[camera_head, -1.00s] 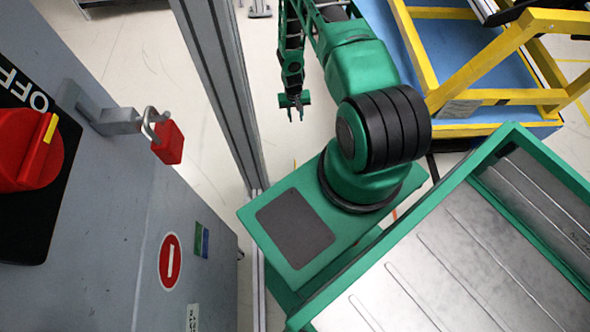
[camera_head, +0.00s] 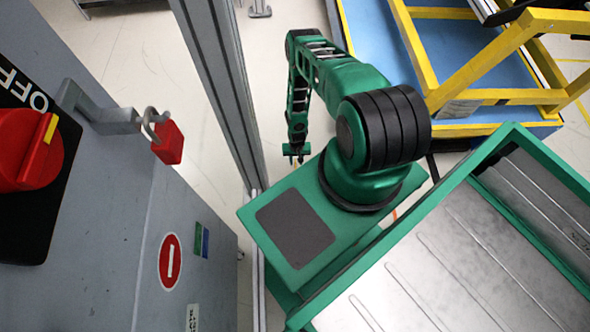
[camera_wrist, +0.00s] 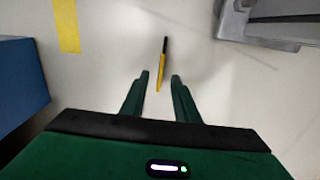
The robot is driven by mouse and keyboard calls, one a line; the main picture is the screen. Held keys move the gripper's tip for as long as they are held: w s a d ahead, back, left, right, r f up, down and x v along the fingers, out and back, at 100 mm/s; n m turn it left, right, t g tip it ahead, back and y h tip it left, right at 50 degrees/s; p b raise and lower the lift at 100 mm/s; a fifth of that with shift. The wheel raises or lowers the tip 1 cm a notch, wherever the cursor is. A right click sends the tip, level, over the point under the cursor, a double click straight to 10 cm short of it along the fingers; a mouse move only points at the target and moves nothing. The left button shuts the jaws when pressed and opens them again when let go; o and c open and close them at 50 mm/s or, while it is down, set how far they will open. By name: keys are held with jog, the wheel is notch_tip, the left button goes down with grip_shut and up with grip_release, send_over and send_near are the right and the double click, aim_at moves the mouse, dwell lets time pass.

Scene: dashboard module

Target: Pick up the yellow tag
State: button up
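A thin yellow piece with a dark upper end (camera_wrist: 162,70), which looks like the yellow tag seen nearly edge-on, shows in the wrist view. It lies in line with the gap between my fingertips, just beyond them; I cannot tell the height between. My gripper (camera_wrist: 160,77) is open, with one green finger on each side of the gap and nothing held. In the head view my gripper (camera_head: 296,156) hangs low beside the grey post, at the far edge of my green base. The tag cannot be made out in the head view.
A grey post (camera_head: 222,90) stands close left of my arm. A grey cabinet (camera_head: 120,220) with a red switch (camera_head: 30,150) and red padlock (camera_head: 167,142) is at left. A blue platform with yellow rails (camera_head: 425,70) is at right. A yellow floor strip (camera_wrist: 66,25) shows.

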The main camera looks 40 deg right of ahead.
jog(key=shift+w+f, duration=0.2)
jog(key=shift+f, duration=1.3)
jog(key=shift+w+f, duration=0.15)
jog(key=shift+f, duration=1.35)
grip_shut()
